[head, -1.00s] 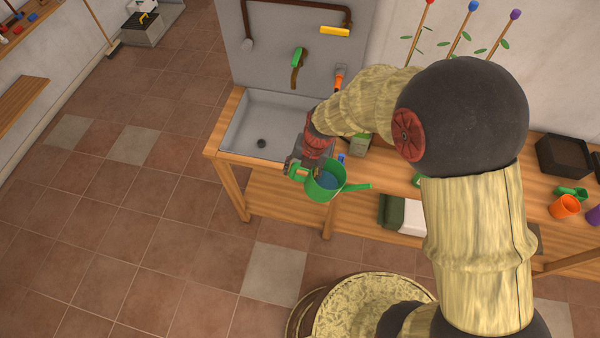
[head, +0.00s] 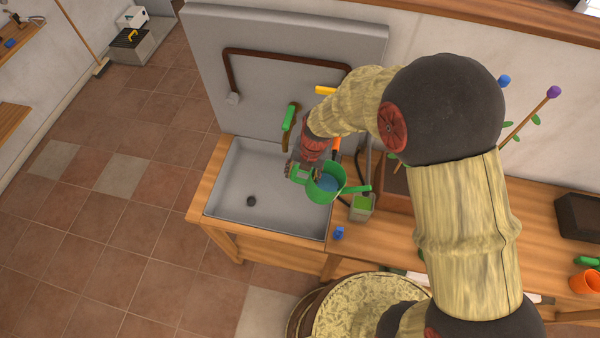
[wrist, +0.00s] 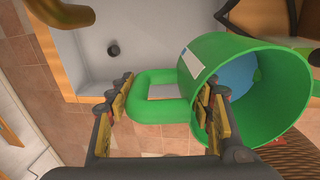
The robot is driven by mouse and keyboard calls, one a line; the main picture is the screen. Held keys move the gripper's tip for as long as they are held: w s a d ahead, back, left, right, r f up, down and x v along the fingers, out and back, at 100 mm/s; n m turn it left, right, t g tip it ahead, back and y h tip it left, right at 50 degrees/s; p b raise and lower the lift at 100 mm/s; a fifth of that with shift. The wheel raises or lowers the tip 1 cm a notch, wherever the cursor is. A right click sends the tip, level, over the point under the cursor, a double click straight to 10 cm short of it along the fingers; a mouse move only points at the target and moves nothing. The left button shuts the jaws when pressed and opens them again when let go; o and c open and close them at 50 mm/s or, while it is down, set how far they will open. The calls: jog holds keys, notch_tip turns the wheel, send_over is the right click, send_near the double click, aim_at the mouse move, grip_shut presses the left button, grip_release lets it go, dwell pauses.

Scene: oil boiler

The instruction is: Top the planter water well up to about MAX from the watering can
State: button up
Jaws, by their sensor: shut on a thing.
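My gripper (head: 299,173) is shut on the handle of the green watering can (head: 326,190). The can is held with its open top up and blue water inside, in front of the bench wall near the sink's right side. Its spout points right. In the wrist view, the fingers (wrist: 167,100) straddle the green handle loop and the can (wrist: 255,118) fills the right side. A brown planter box (head: 393,196) stands on the bench to the right, largely hidden by my arm. A small grey container with a green top (head: 362,207) stands before it. No MAX mark is readable.
A grey sink (head: 225,205) lies left of the can. A tap with a green handle (head: 289,118) rises behind it. A small blue object (head: 339,232) sits on the wooden bench (head: 440,242). An orange cup (head: 585,281) stands far right.

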aim_at(302, 181)
jog(key=shift+w+d+f+h+p, duration=0.1)
jog(key=shift+w+h+p, duration=0.25)
jog(key=shift+p, duration=0.7)
jog(key=shift+h, duration=0.65)
jog(key=shift+s+d+f+b, duration=0.1)
jog(key=shift+s+f+b, duration=0.15)
jog(key=shift+f, duration=0.4)
jog(key=shift+s+f+b, duration=0.1)
jog(key=shift+f+b, duration=0.15)
jog(key=shift+f, duration=0.4)
jog(key=shift+s+d+f+b, duration=0.1)
jog(key=shift+s+f+b, duration=0.15)
jog(key=shift+f, duration=0.4)
